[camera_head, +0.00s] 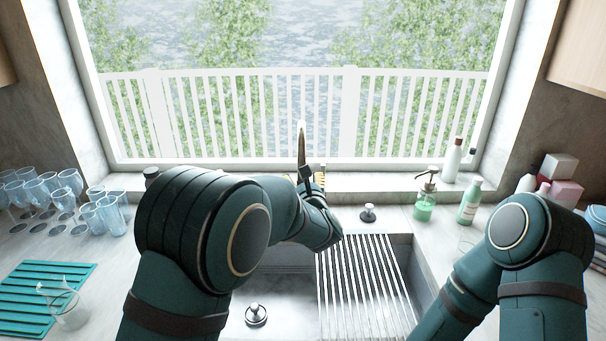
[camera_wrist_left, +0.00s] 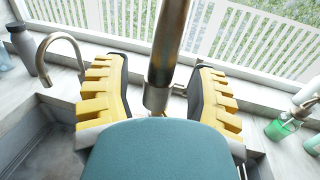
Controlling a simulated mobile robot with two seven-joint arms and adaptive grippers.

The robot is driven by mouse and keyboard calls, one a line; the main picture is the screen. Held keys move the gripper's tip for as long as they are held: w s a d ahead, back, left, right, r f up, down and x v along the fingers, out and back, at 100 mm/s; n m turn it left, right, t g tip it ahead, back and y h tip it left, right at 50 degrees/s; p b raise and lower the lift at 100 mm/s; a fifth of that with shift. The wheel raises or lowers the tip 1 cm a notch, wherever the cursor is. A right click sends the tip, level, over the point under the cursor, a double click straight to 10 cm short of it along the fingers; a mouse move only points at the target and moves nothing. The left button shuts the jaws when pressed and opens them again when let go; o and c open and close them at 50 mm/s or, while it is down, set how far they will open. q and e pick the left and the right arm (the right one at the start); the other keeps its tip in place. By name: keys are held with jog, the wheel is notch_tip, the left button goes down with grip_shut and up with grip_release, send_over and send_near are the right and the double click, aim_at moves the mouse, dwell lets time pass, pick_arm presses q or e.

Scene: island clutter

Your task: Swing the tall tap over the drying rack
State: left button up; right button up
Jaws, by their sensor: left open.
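The tall tap (camera_head: 301,143) rises behind the sink in front of the window, with its base hidden by my left arm in the head view. In the left wrist view its metal pipe (camera_wrist_left: 168,45) stands between the two yellow-padded fingers of my left gripper (camera_wrist_left: 158,68). The fingers are apart, with a visible gap on each side of the pipe. In the head view my left gripper (camera_head: 311,182) is mostly hidden behind my own wrist. The drying rack (camera_head: 352,285), a set of metal bars, lies across the right part of the sink. My right gripper is out of view.
A small curved tap (camera_wrist_left: 62,42) stands left in the wrist view. Green soap bottles (camera_head: 424,205) and white bottles (camera_head: 452,160) stand right of the sink. Several glasses (camera_head: 70,182) and a teal mat (camera_head: 35,300) are at left. A sink plug (camera_head: 256,315) is in the basin.

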pick_arm(q)
jog(key=shift+w+a, duration=0.1)
jog(key=shift+w, duration=0.05)
jog(key=shift+c, duration=0.6)
grip_shut()
